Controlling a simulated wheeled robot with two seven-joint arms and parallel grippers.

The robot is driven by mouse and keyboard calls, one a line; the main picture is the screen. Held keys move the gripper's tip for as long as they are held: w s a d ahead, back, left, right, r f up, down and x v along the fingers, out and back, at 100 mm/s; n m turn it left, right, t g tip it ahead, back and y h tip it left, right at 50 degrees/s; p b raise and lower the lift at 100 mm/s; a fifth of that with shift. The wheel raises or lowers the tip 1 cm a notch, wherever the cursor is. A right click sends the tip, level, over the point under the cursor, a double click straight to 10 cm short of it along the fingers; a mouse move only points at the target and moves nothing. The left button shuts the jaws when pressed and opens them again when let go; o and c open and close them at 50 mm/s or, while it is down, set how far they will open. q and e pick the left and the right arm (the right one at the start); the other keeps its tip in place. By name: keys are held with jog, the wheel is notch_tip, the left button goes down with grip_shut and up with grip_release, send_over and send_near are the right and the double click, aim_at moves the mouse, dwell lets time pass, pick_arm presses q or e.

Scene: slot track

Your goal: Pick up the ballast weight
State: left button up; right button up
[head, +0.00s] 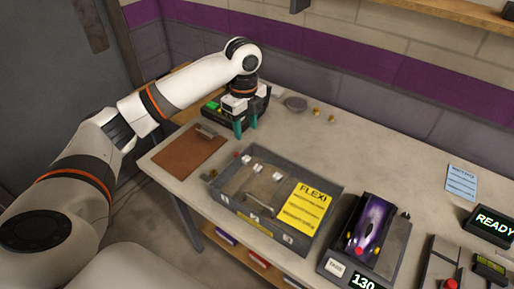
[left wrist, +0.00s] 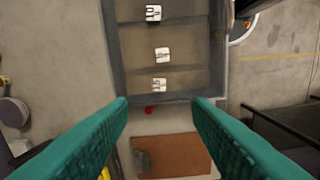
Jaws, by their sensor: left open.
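My left gripper (head: 245,124) is open and empty, its teal fingers pointing down above the back left of the table. In the left wrist view its fingertips (left wrist: 160,102) are spread apart with nothing between them. A grey compartment tray (head: 229,203) stands in front of it with small white labels; the tray also shows in the left wrist view (left wrist: 116,62). A small red piece (left wrist: 149,109) lies just outside the tray's edge. Two small brass pieces (head: 316,112) lie near the wall. I cannot tell which thing is the ballast weight. My right gripper is out of view.
A brown clipboard (head: 189,151) lies left of the tray. A grey round dish (head: 296,103) is near the wall. A yellow FLEXI card (head: 307,207) lies on the tray. A purple car (head: 372,224) sits on a scale reading 130. A READY display (head: 492,223) stands far right.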

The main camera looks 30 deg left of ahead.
pick_arm(q)
jog(key=w+f, duration=0.1)
jog(key=p, duration=0.2)
send_over(245, 157)
jog(key=f, duration=0.5)
jog(key=shift+s+d, duration=0.25)
jog(key=shift+d, duration=0.1)
jog(key=shift+w+f, duration=0.25)
jog(key=shift+f, duration=0.35)
jog(key=f, duration=0.1)
jog(key=f+p, duration=0.1)
jog(key=f, duration=0.2)
jog(key=shift+s+a+f+p, duration=0.15)
jog(key=shift+a+p, duration=0.15)
jog(key=shift+p, duration=0.1)
jog(key=shift+f, duration=0.2)
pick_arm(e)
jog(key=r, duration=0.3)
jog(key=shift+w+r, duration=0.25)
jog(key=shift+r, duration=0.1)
pick_arm(q)
grip_shut()
